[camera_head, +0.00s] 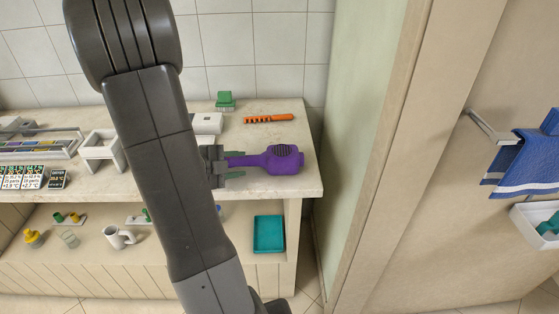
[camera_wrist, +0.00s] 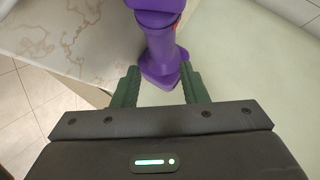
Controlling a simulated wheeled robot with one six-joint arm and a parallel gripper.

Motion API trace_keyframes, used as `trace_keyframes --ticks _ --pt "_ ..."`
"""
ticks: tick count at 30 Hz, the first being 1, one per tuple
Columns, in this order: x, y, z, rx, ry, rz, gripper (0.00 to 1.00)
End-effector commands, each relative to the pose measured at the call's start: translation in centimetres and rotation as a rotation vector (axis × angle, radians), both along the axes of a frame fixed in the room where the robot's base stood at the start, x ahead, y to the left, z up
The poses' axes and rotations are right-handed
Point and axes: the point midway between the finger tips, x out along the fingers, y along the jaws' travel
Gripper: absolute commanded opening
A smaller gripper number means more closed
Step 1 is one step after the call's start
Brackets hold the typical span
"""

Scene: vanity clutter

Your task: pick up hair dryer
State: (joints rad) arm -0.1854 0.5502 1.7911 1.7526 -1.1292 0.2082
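A purple hair dryer (camera_head: 280,160) lies on the marble counter near its right end, with its handle pointing left in the head view. In the wrist view the hair dryer's handle (camera_wrist: 160,50) comes down from the top edge, and its flared end sits between my fingertips. My gripper (camera_head: 228,165) is at the handle end, with its two dark green fingers on either side. In the wrist view my gripper (camera_wrist: 160,80) is open, with a narrow gap beside the handle.
An orange comb-like tool (camera_head: 268,118) and a green block-shaped item (camera_head: 225,100) lie behind the dryer. A white box (camera_head: 208,123) stands behind my gripper. A teal tray (camera_head: 269,234) is on the shelf below. A wall panel (camera_head: 365,130) rises right of the counter (camera_head: 305,186).

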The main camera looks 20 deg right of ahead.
Motion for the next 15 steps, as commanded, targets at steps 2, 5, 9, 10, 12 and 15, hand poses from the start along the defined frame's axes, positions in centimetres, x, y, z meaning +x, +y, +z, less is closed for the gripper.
trace_keyframes --ticks 2,5,9,10,12,15 --pt "0.1 -0.4 -0.2 0.001 0.001 0.000 0.39" --pt "0.5 -0.9 -0.5 0.000 0.002 -0.001 0.39" --pt "1.6 -2.6 -1.3 0.000 0.001 -0.002 0.39" --pt "1.9 -3.0 -1.5 0.000 0.001 -0.002 0.39" --pt "2.2 -3.8 -1.9 0.001 0.001 -0.002 0.39" --pt "2.5 -4.4 -2.3 0.000 0.001 0.000 0.39"
